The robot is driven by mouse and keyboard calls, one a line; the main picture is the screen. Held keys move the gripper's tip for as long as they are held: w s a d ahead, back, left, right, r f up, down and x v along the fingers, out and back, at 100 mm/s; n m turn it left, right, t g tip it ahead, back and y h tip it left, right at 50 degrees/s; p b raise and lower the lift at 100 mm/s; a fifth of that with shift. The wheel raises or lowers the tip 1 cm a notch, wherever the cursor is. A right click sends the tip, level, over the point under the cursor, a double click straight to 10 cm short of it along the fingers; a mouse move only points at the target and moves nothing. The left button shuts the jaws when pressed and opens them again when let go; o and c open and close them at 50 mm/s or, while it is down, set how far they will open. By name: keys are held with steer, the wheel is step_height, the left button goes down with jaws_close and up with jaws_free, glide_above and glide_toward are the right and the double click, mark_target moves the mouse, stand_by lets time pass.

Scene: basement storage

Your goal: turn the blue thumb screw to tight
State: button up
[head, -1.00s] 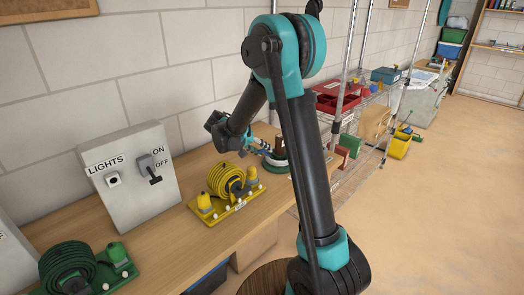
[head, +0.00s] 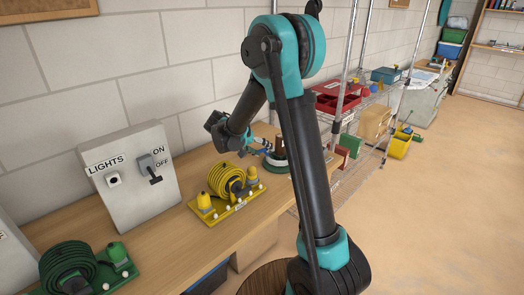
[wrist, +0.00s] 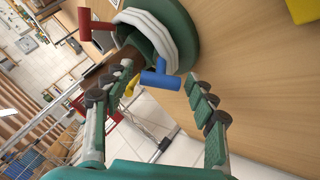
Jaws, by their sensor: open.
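The blue thumb screw (wrist: 160,75) is a T-shaped handle in the wrist view. It stands out from the side of a round green base with a white band (wrist: 180,28). My gripper (wrist: 159,71) is open, with one finger on each side of the blue handle and a gap to it on both sides. A red T-handle (wrist: 97,26) sits on the far side of the same green piece, and a brown cylinder (wrist: 124,57) is beside it. In the head view, my gripper (head: 262,145) is at the green base (head: 280,160), and the screw is too small to make out.
A yellow hose reel on a plate (head: 228,185) stands on the wooden bench (head: 180,235), nearer than the green base. A lights switch box (head: 130,178) and a green hose reel (head: 75,268) are to the left. Wire shelving (head: 350,130) is to the right.

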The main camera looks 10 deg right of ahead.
steer(key=v, duration=1.2)
